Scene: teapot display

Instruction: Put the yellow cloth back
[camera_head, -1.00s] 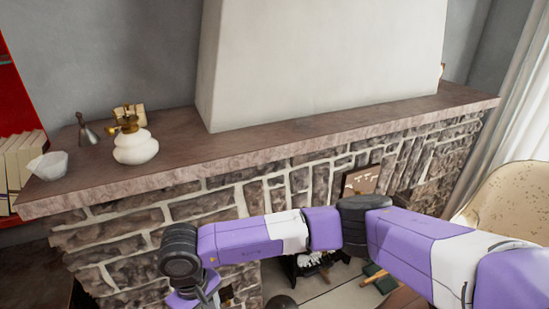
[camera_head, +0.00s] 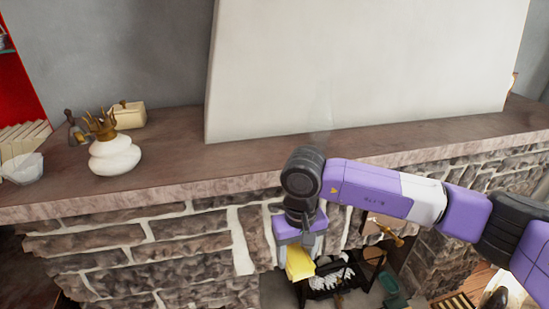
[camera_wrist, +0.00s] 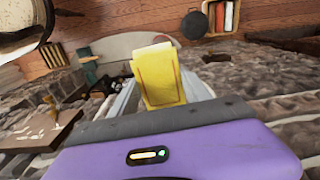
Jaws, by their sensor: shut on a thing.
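The yellow cloth (camera_head: 299,264) hangs from my gripper (camera_head: 293,246), in front of the stone fireplace and below the mantel's edge. In the wrist view the yellow cloth (camera_wrist: 159,77) stands out flat from between the fingers, with darker lines near its edges. My gripper (camera_wrist: 160,104) is shut on it; the fingertips are partly hidden behind the cloth. The cloth touches nothing else that I can see.
The mantel (camera_head: 190,172) has free room at its middle. A dark grate (camera_head: 335,278) sits below in the hearth.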

